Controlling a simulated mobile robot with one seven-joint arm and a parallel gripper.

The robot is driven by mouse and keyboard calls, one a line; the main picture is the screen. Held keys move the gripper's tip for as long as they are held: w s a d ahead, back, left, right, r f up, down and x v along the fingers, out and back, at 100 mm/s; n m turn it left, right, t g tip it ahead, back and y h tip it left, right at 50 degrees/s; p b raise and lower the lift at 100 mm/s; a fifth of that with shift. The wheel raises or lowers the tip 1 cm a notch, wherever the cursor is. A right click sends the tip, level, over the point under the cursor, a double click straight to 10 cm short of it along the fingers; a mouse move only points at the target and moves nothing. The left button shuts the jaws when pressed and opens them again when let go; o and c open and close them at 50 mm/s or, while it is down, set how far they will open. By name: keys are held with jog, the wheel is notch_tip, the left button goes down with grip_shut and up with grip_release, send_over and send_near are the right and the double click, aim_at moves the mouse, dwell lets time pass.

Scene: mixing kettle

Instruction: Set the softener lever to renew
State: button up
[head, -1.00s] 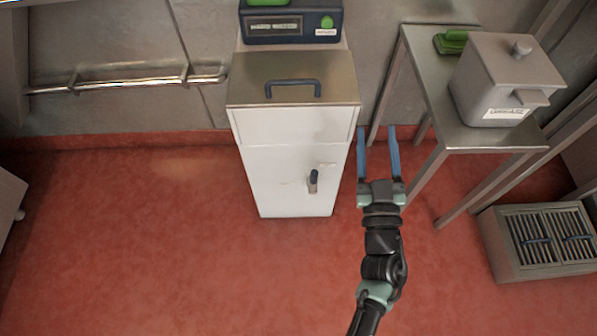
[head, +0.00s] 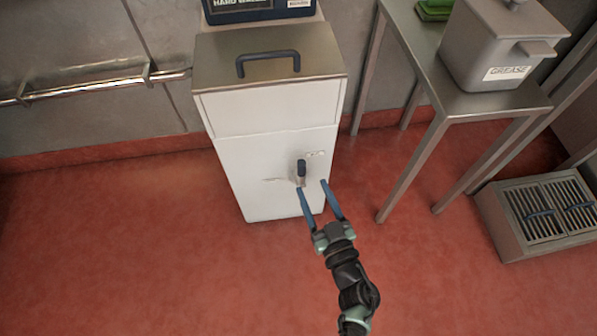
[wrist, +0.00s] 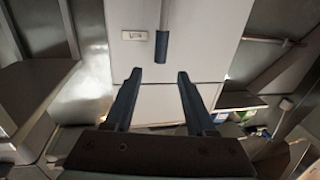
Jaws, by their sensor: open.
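The softener is a white cabinet (head: 245,165) with a steel lid. Its lever (head: 301,169), with a dark blue grip at the upper end and metal below, stands roughly upright on the front face. A small label plate (head: 315,153) is beside it, too small to read surely. My gripper (head: 312,186) is open and empty, its blue fingers pointing at the cabinet front just below and right of the lever. In the wrist view the lever (wrist: 162,45) lies in line with the gap between my fingertips (wrist: 158,74), beyond them; I see no contact.
A steel table (head: 470,103) with a grease box (head: 495,50) stands to the right, its legs near the cabinet. A slatted steel box (head: 545,215) is on the floor at right. A rail (head: 90,85) runs along the left wall. The red floor (head: 150,250) at left is clear.

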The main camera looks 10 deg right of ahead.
aim_at(303, 167)
jog(key=w+b, duration=0.1)
jog(key=w, duration=0.1)
jog(key=w+a+b, duration=0.1)
jog(key=w, duration=0.2)
jog(key=w+b, duration=0.2)
jog(key=w, duration=0.1)
jog(key=shift+w+a+f, duration=0.1)
jog(key=shift+a+f, duration=0.05)
jog(key=shift+a, duration=0.15)
jog(key=shift+r+p, duration=0.2)
jog(key=shift+p, duration=0.2)
